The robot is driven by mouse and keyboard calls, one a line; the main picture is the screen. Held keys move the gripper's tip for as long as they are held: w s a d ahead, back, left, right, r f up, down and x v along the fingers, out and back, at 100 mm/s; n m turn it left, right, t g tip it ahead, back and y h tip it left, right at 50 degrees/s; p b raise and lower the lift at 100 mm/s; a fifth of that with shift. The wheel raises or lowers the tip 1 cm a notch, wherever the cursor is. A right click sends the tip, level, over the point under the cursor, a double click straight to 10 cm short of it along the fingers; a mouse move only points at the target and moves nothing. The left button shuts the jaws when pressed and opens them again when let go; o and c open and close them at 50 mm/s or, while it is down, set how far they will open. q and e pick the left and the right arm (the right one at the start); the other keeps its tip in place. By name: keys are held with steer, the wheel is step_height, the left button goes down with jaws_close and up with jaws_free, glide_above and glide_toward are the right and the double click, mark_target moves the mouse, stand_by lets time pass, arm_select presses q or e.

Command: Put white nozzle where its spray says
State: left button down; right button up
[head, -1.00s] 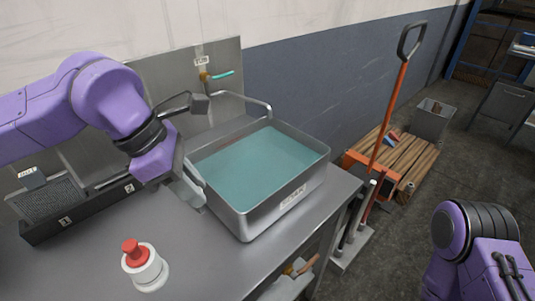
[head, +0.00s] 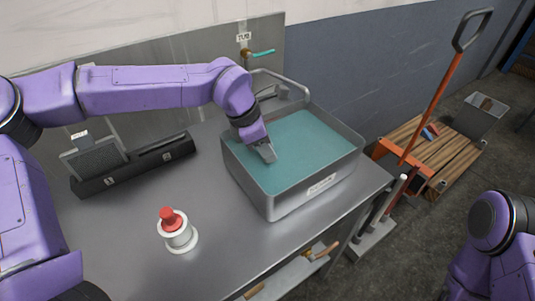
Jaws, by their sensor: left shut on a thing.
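My left gripper (head: 268,153) points down over the left part of a steel pan (head: 276,209) filled with teal liquid (head: 305,150). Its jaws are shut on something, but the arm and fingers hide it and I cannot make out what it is. I cannot tell whether the fingertips touch the liquid. I cannot pick out a white nozzle for certain. A white round piece with a red knob (head: 177,230) stands upright on the steel bench, left of the pan. My right gripper is out of view; only part of that arm shows at lower right.
A black slotted rack (head: 135,166) with small labels lies left of the pan. A small tap (head: 247,53) is on the back panel. An orange pallet jack (head: 440,105) with a wooden pallet (head: 455,157) stands to the right. The bench (head: 125,245) is clear at front left.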

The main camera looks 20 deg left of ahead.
arm_select(q)
step_height(320, 180, down, 4)
steer(key=shift+w+r, duration=0.1)
steer(key=shift+r, duration=0.1)
steer(key=shift+w+f, duration=0.1)
steer(key=shift+w, duration=0.05)
steer(key=shift+s, duration=0.25)
steer(key=c, duration=1.1)
jaws_free()
steer(key=shift+o, duration=0.8)
steer(key=shift+w+f, duration=0.1)
steer(key=shift+w, duration=0.05)
steer(key=v, duration=1.2)
steer(key=shift+r+b, duration=0.25)
steer(key=shift+b, duration=0.05)
